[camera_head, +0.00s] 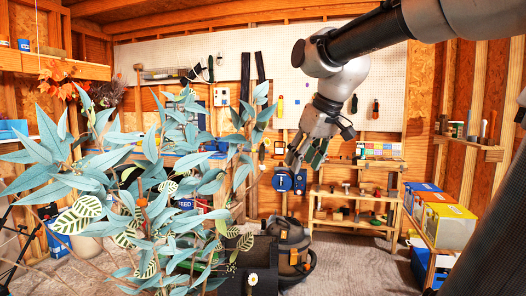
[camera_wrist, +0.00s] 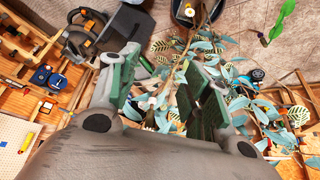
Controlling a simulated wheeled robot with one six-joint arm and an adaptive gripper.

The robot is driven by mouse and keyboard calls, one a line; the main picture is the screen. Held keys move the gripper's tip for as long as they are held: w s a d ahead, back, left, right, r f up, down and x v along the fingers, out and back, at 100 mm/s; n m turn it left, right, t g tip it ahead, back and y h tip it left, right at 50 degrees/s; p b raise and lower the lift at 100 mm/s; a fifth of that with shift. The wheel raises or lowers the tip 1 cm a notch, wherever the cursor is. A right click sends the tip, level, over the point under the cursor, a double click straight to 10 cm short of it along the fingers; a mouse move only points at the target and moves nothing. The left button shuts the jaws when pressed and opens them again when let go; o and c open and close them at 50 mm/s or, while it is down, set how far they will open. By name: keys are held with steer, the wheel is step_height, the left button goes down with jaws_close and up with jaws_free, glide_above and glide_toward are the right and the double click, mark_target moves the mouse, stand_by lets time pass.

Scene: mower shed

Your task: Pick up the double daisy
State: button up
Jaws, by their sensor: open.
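A small white flower with a yellow centre, which looks like the daisy (camera_head: 252,280), shows at the bottom edge of the head view, in front of a dark container. I cannot tell from its size whether it is double. In the wrist view a small pale spot (camera_wrist: 189,11) in a dark container at the top edge may be the same flower. My gripper (camera_head: 306,158) is raised in mid-air, above and to the right of the flower in the head view. In the wrist view my gripper (camera_wrist: 163,92) has its green-padded fingers apart, with nothing held between them.
A large blue-leaved plant (camera_head: 150,170) fills the left of the head view, and its foliage shows beyond my fingers in the wrist view. A dark shop vacuum (camera_head: 292,250) stands on the floor. Shelves (camera_head: 350,215) and boxes (camera_head: 448,225) stand at the right.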

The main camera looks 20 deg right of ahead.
steer(key=n+y, duration=0.1)
steer(key=n, duration=0.1)
glide_toward(266, 145)
steer(key=shift+t, duration=0.4)
steer(key=x, duration=0.2)
steer(key=d+x, duration=0.1)
steer(key=x, duration=0.2)
steer(key=shift+w+d+f, duration=0.1)
steer(key=shift+w+f, duration=0.1)
steer(key=x, duration=0.6)
steer(key=shift+w+a+f, duration=0.15)
steer(key=shift+a+f, duration=0.1)
steer(key=shift+a, duration=0.15)
steer(key=shift+w+f, duration=0.2)
steer(key=shift+f, duration=0.1)
steer(key=shift+c, duration=0.2)
steer(key=c, duration=0.8)
